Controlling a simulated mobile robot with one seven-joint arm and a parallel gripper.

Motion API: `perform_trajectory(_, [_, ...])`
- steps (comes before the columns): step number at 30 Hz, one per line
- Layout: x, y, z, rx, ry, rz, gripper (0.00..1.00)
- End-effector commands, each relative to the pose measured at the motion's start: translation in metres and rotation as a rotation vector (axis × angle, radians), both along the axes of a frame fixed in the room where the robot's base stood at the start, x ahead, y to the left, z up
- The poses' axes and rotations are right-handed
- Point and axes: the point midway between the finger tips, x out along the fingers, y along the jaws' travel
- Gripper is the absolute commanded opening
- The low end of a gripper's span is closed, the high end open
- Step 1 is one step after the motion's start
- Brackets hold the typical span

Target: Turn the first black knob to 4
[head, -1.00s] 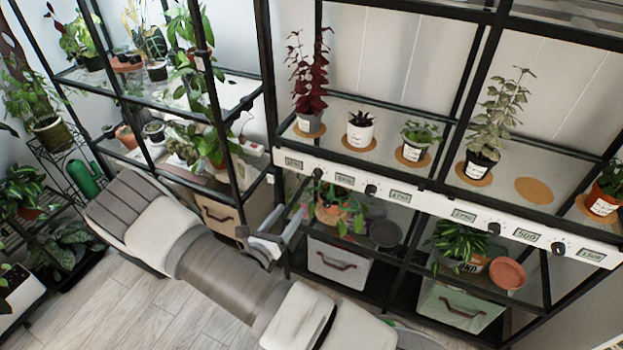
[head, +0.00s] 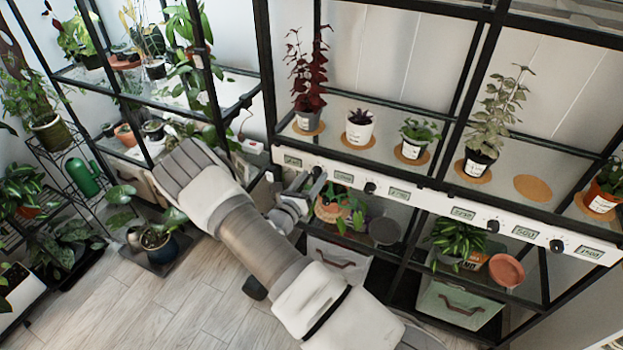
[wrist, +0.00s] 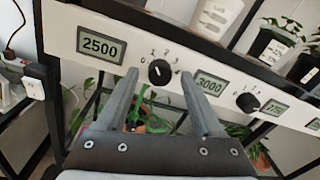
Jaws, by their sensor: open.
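A white control strip (head: 420,203) runs along the front of the shelf. The first black knob (wrist: 159,72) shows in the wrist view with a dial marked 0 to 4 around it. A small light mark is on the knob; its exact setting is hard to read. A display (wrist: 100,46) to its left reads 2500. My gripper (wrist: 160,77) is open and empty, with one finger on each side of the knob in the picture. I cannot tell whether the fingers touch it. In the head view my gripper (head: 306,184) is at the strip's left part.
A second black knob (wrist: 247,102) is to the right, past a display (wrist: 209,83) reading 3000. Potted plants stand on the glass shelf above, including a dark red one (head: 307,90). A trailing plant (head: 341,205) is just below the strip. Wooden floor (head: 150,310) is open.

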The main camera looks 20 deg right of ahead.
Motion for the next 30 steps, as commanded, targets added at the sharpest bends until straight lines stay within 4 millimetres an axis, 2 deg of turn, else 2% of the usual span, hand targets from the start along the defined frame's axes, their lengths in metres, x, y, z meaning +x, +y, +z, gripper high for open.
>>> perform_trajectory(2, [-0.0001,0.0001,0.0,0.0,0.0,0.0,0.68])
perform_trajectory(3, [-0.0001,0.0001,0.0,0.0,0.0,0.0,0.64])
perform_trajectory(14, [-0.0004,0.0003,0.0,0.0,0.0,0.0,0.0])
perform_trajectory(30, [-0.0003,0.0004,-0.0002,0.075,-0.077,0.0,0.0])
